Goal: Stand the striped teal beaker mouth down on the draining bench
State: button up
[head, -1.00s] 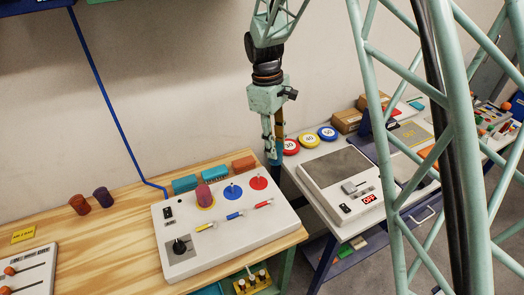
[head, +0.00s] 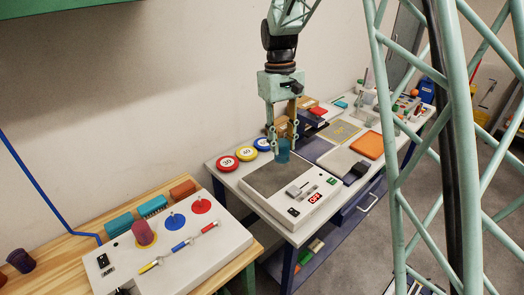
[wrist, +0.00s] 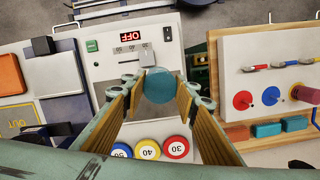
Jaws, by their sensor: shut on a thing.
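The teal beaker (head: 283,151) is between the fingertips of my gripper (head: 281,138), which is shut on it. In the head view it hangs over the back part of the white device with a dark grey plate (head: 271,175) and a red OFF display. In the wrist view the beaker (wrist: 158,90) shows as a round teal shape between the fingers (wrist: 156,84). Its stripes and which end is its mouth cannot be made out. I cannot tell for sure which surface is the draining bench.
Round discs marked 30 (head: 227,163), 40 and 50 lie behind the device. An OUT-marked pad (head: 340,132), an orange block (head: 367,145) and a pale slab (head: 345,164) lie to the right. A white panel with coloured discs (head: 180,247) stands on the wooden bench at left.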

jog(key=d+r+m+b, duration=0.2)
jog(key=d+m, duration=0.3)
jog(key=d, duration=0.6)
jog(key=shift+s+d+y, duration=0.35)
jog(key=shift+s+y, duration=0.05)
jog(key=shift+s, duration=0.05)
jog(key=shift+r, duration=0.1)
